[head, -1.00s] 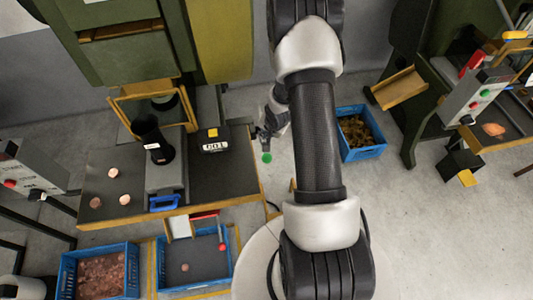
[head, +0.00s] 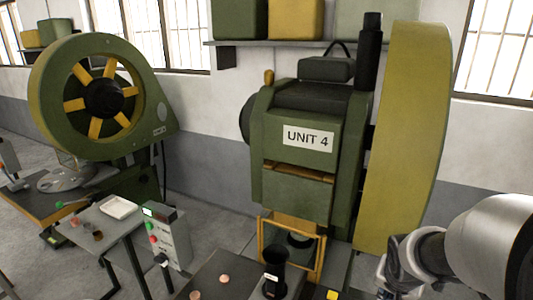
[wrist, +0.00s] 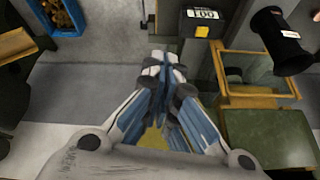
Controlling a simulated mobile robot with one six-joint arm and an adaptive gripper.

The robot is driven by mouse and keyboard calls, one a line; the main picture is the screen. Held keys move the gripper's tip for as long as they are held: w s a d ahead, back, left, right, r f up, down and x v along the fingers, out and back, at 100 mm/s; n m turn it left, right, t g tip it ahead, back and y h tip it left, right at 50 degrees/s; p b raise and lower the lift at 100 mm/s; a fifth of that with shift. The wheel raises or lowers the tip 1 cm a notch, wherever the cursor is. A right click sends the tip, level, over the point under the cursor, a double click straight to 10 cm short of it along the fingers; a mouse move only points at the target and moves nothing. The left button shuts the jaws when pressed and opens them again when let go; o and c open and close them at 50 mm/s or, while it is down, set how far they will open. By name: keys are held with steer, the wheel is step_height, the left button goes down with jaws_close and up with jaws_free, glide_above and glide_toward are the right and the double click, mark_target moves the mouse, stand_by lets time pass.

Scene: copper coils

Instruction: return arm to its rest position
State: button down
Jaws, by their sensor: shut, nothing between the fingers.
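My gripper shows in the wrist view (wrist: 165,75), its fingers shut together with nothing between them. It hangs in the air over the floor, apart from the machine and the box beside it. In the head view my arm enters at the lower right; the fingertips are not clearly seen there.
A green press marked UNIT 4 (head: 305,140) stands near the arm, with a yellow guard frame (head: 264,245) and a black cylinder (head: 274,270) before it. A dark box (wrist: 203,24) and a blue crate (wrist: 63,20) show in the wrist view. Grey floor (wrist: 105,68) is clear.

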steer(key=s+a+r+n, duration=0.2)
steer(key=s+a+r, duration=0.1)
steer(key=s, duration=0.3)
steer(key=s+a+r+n+y, duration=0.1)
steer(key=s+a+r+n, duration=0.2)
steer(key=s+a, duration=0.3)
steer(key=s+a+r+n+y, duration=0.1)
steer(key=s+a+r+n, duration=0.1)
steer(key=s+a+r, duration=0.2)
steer(key=s+a+b, duration=0.1)
steer(key=s, duration=0.2)
steer(key=shift+s, duration=0.35)
stand_by(0.7)
